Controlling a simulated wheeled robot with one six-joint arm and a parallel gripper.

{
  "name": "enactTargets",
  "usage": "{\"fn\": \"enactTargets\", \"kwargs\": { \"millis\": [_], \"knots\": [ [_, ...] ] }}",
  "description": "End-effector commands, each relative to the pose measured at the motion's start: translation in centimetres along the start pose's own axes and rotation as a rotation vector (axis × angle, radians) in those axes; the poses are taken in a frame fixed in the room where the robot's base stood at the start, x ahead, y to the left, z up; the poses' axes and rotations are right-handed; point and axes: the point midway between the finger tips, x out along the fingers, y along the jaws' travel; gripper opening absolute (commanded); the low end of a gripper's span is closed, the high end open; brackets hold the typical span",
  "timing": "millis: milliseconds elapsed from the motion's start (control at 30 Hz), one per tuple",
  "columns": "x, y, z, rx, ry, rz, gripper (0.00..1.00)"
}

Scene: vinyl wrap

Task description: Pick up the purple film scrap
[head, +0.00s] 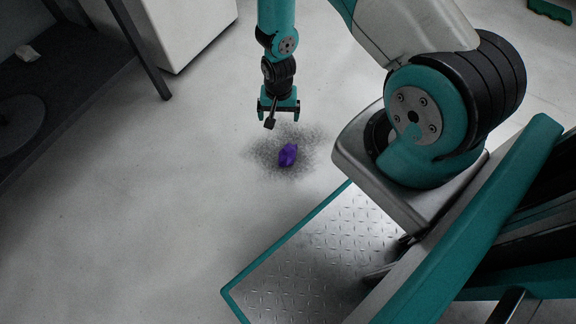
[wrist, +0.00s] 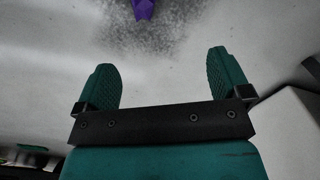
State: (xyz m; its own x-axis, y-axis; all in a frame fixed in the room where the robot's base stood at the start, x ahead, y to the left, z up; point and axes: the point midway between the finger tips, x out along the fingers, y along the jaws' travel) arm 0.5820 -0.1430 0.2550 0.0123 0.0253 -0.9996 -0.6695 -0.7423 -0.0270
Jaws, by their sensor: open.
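The purple film scrap (head: 288,155) lies crumpled on the pale floor, on a dark speckled patch, in the head view. In the wrist view the scrap (wrist: 143,9) shows at the top edge and is partly cut off. My gripper (head: 279,117) points down in the head view and appears a little above and beyond the scrap, apart from it. In the wrist view my gripper (wrist: 168,82) has its two teal fingers spread wide with nothing between them.
A dark table or shelf (head: 62,75) with a slim leg stands at the left. A white cabinet (head: 195,30) stands at the top left. The floor around the scrap is clear, with open room to the left. My own base takes up the lower right.

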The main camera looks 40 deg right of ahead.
Motion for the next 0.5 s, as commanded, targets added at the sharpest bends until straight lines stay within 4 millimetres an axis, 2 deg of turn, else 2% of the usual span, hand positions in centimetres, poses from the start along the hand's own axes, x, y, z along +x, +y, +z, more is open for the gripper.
{"fn": "enactTargets", "kwargs": {
  "millis": [33,200,367,500],
  "knots": [
    [3.1,0.9,0.1,0.021,0.001,0.011,0.95],
    [6.2,2.1,0.2,0.056,0.008,0.026,0.95],
    [9.4,2.3,0.3,0.058,0.008,0.028,0.95],
    [12.7,2.4,0.2,0.057,0.008,0.027,0.95]
  ]
}}
